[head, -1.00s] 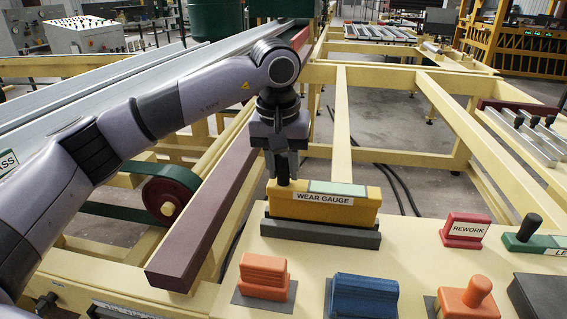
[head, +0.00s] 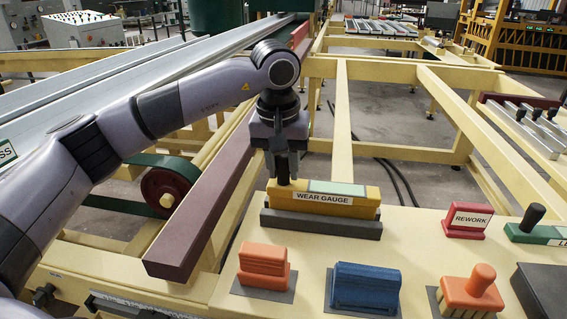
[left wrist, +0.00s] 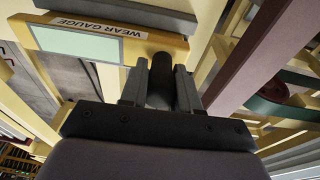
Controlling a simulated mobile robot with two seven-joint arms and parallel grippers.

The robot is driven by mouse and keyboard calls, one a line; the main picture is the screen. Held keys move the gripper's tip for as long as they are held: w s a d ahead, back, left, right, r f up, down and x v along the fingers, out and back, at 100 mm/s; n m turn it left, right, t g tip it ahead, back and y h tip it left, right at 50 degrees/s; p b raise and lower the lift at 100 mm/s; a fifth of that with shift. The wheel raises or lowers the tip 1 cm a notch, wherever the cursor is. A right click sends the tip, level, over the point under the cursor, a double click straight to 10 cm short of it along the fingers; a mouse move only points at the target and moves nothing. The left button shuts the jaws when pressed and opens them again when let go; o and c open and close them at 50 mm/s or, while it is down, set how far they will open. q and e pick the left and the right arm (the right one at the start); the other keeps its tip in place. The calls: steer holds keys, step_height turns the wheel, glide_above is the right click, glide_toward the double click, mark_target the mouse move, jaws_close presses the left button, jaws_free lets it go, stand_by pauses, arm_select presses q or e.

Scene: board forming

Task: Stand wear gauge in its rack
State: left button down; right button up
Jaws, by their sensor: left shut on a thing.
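The yellow wear gauge (head: 357,202) has a white "WEAR GAUGE" label, a pale green panel on top and a black knob at its left end. In the head view it stands upright at the dark grey rack (head: 322,224); I cannot tell whether it is fully seated. My left gripper (head: 284,178) is shut on the gauge's black knob. The left wrist view also shows the gauge (left wrist: 52,38), with its knob (left wrist: 161,82) between the fingers and the grey rack (left wrist: 130,14) beyond it. My right gripper is not in view.
On the cream table (head: 410,245) are an orange block (head: 263,262), a blue block (head: 365,287), an orange knobbed brush (head: 471,290), a red REWORK block (head: 467,220) and a green tool (head: 535,230). A maroon beam (head: 205,205) lies left of the rack.

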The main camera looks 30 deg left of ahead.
arm_select(q)
steer(key=c, duration=0.7)
jaws_free()
steer(key=shift+c, duration=0.2)
steer(key=shift+r, duration=0.1)
steer(key=r, duration=0.4)
steer(key=s+r, duration=0.1)
steer(key=r, duration=0.2)
steer(key=shift+s, duration=0.1)
